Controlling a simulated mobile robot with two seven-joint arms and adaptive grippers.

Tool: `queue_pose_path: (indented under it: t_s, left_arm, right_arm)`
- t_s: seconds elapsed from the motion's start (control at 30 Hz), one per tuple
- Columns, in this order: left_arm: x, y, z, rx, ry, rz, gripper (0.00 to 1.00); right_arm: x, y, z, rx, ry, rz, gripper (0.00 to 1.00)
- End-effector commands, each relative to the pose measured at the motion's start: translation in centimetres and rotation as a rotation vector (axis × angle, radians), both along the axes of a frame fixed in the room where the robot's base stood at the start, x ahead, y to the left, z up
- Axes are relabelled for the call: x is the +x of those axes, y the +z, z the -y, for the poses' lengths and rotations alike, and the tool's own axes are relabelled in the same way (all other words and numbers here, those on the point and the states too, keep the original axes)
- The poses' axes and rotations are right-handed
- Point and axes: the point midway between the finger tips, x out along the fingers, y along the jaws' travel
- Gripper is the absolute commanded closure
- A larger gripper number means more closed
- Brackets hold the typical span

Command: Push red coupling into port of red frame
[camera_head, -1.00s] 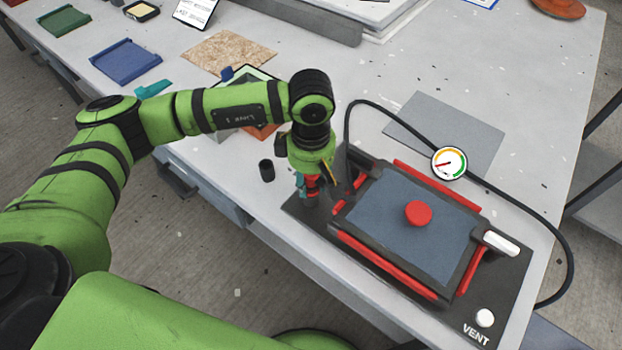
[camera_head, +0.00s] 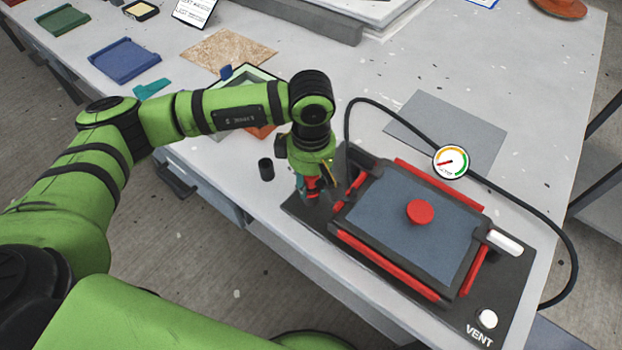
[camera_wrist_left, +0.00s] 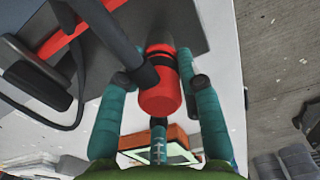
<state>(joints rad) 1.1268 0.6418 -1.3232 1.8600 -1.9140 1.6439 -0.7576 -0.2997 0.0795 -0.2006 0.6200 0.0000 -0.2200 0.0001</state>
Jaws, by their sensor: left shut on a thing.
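The red coupling (camera_wrist_left: 161,96) is a red cylinder with a dark band, seen between the teal fingers of my left gripper (camera_wrist_left: 160,84) in the left wrist view. A dark hose or tube runs up to its side. The frame's red bars surround a dark tray with a blue-grey panel (camera_head: 393,240) and a red knob (camera_head: 420,212). The port is hidden or cannot be made out. My right gripper is not in view.
A black hose (camera_head: 520,208) loops behind the frame's dark base. A round gauge (camera_head: 451,162) stands at the back, and a VENT button (camera_head: 487,319) is at the front right. A small black cylinder (camera_head: 266,169) stands left of the gripper.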

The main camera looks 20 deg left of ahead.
Motion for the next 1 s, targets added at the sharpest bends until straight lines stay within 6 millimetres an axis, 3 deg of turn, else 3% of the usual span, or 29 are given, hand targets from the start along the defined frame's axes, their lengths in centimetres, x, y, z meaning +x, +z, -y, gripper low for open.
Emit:
queue_pose_path:
  t_s: [0.1,0.13,0.2,0.63,1.0]
  left_arm:
    - [0.0,-0.3,0.0,0.000,0.000,0.001,1.00]
    - [0.0,-0.2,0.0,0.000,0.000,0.001,0.57]
    - [0.0,-0.2,0.0,0.000,0.000,0.001,0.37]
    - [0.1,0.7,0.0,-0.001,0.000,0.002,0.37]
    - [0.1,8.0,0.0,-0.001,0.000,0.005,0.37]
  right_arm:
    - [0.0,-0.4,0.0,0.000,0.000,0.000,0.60]
    - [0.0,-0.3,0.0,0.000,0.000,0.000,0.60]
    - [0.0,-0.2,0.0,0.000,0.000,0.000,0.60]
    - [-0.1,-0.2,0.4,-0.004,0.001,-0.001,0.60]
    - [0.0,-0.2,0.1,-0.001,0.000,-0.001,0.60]
